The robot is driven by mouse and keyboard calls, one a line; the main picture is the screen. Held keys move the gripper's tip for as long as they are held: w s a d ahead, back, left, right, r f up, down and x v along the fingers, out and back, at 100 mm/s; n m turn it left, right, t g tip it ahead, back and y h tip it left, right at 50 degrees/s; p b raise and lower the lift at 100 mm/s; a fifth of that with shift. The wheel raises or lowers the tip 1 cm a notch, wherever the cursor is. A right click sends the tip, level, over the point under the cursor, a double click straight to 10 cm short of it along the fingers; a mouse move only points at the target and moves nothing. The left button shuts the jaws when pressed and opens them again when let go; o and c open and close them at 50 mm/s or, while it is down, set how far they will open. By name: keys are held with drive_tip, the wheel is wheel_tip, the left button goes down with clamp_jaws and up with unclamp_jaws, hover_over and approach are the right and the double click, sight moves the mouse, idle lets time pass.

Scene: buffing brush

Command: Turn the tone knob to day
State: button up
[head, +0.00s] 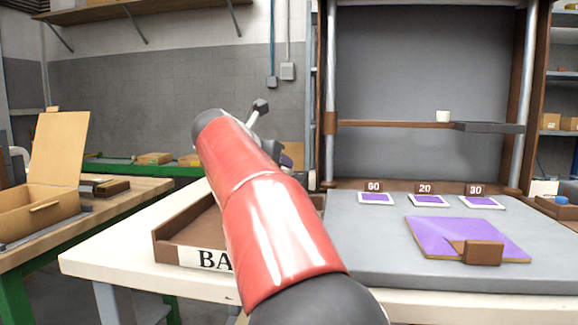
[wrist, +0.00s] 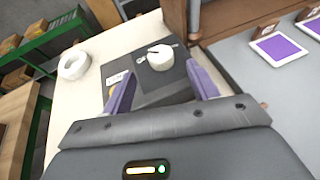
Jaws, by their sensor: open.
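A round white knob (wrist: 160,57) with a dark mark on its top sits on a dark panel (wrist: 178,82) in the wrist view. Small labels lie on the panel to the left of and below the knob; their words are too small to read. My gripper (wrist: 157,70) is open, its two purple fingers apart on the left and right of the knob in the picture. I cannot tell whether a finger touches it. In the head view my red arm hides the knob and most of my gripper.
A white ring (wrist: 74,65) lies left of the panel. A brown tray (head: 168,241) marked "BA" stands on the white table beside my arm. A grey bench at right holds a purple board (head: 440,228), a brown block (head: 483,252) and cards labelled 60, 20 and 30.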

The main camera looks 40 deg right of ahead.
sight(283, 168)
drive_tip(key=x, duration=0.6)
drive_tip(key=shift+w+d+f, duration=0.1)
drive_tip(key=shift+d+f, duration=0.15)
drive_tip(key=c, duration=1)
drive_tip(key=shift+r, duration=0.1)
